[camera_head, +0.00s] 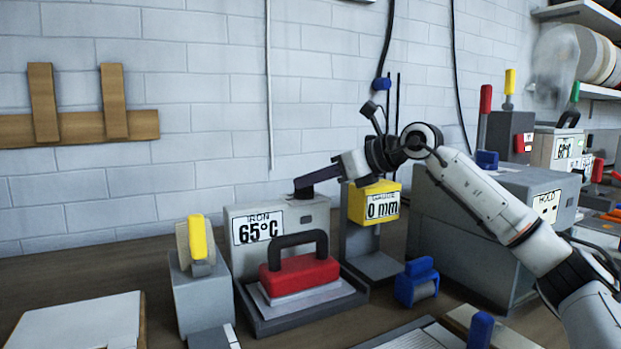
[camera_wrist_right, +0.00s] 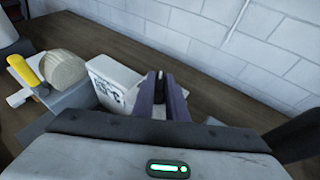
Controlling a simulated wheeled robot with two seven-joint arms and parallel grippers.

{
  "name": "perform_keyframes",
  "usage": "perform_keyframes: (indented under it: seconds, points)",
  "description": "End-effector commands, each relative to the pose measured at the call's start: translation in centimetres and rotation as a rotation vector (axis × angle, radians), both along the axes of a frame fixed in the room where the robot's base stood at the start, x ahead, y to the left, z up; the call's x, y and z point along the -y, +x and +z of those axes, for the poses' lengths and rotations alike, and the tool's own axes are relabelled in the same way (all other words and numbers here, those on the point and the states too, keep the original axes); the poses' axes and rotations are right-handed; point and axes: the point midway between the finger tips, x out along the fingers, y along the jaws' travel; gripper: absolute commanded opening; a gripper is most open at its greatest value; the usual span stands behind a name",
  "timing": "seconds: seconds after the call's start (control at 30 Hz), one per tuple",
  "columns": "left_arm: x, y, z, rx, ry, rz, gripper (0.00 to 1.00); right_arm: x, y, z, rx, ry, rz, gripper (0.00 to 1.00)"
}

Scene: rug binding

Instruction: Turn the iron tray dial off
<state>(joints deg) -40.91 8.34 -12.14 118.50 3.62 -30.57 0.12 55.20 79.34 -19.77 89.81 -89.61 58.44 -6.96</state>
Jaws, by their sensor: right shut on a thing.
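The iron tray unit (camera_head: 321,215) is a grey box with a label reading "IRON 65°C", standing on the bench. A red iron (camera_head: 300,275) with a black handle rests on the tray (camera_head: 262,325) in front of it. My right gripper (camera_head: 302,188) reaches in from the right, its fingers down at the top of the iron unit. In the right wrist view its dark fingers (camera_wrist_right: 161,100) are close together over the grey box (camera_wrist_right: 115,82). The dial is hidden between or behind the fingers, so its setting cannot be seen. My left gripper is not in view.
A yellow gauge (camera_head: 382,203) reading "0 mm" stands right of the iron unit. A grey stand with a yellow handle (camera_head: 198,238) stands left. A blue-handled tool (camera_head: 418,282) and a large grey box (camera_head: 480,228) sit to the right. The brick wall is close behind.

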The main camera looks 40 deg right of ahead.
Motion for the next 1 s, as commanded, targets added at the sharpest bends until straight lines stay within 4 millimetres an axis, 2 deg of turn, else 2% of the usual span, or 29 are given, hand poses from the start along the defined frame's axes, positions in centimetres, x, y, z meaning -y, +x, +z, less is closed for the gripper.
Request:
perform_keyframes:
  seconds: [0.53,0.57,0.63,1.0]
  points:
    - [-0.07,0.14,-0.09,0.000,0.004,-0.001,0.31,0.09,0.00,-0.14,-0.004,-0.002,0.022,0.00]
    - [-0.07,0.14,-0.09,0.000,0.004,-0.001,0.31,0.09,0.00,-0.14,-0.004,-0.002,0.022,0.17]
    - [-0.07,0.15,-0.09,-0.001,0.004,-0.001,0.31,0.08,0.00,-0.14,-0.004,-0.002,0.022,0.29]
    - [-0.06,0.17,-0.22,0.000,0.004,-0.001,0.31,0.17,-0.34,-0.01,-0.003,-0.003,0.021,0.31]
